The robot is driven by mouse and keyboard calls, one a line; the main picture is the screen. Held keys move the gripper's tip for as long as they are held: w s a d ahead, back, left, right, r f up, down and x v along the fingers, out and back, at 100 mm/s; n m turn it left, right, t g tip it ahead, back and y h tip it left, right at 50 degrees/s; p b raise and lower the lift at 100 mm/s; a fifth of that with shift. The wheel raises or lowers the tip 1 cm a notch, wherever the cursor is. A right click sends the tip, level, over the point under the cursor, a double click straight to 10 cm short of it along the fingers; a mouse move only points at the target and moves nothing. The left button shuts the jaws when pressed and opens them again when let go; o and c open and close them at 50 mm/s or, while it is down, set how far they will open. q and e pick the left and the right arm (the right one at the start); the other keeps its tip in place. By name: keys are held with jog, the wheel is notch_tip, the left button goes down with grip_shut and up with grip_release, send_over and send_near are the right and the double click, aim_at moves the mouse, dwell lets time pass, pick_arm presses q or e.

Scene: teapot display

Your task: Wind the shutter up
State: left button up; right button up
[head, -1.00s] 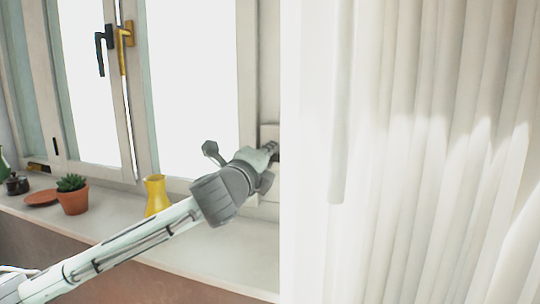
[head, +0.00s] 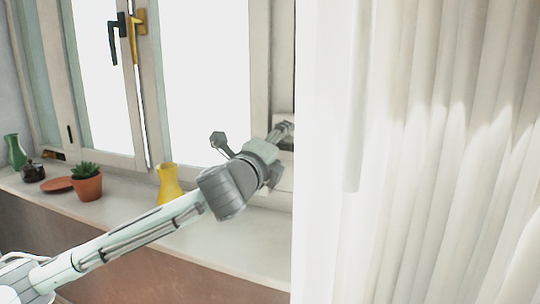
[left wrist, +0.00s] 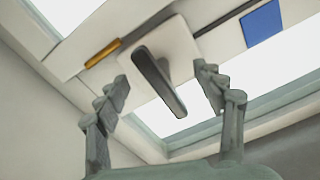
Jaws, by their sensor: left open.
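In the left wrist view, a dark grey handle (left wrist: 160,85) sticks out from a white plate (left wrist: 182,45) on the wall or frame. My left gripper (left wrist: 160,73) is open, with one finger on each side of the handle and visible gaps between. In the head view, my left gripper (head: 284,129) is beside the window's right edge, in front of a pale plate (head: 284,117); the handle cannot be made out there. The shutter cannot be made out; the window panes (head: 205,75) are plain bright white. My right gripper is in neither view.
A white curtain (head: 430,180) fills the right, close beside my left gripper. On the sill (head: 225,238) stand a yellow vase (head: 168,183), a potted succulent (head: 87,186), a green vase (head: 15,152) and a dark pot (head: 33,172). A dark window handle (head: 113,40) is at upper left.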

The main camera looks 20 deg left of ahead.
pick_arm(q)
jog(key=s, duration=1)
jog(key=shift+s+a, duration=0.2)
jog(key=shift+s, duration=0.05)
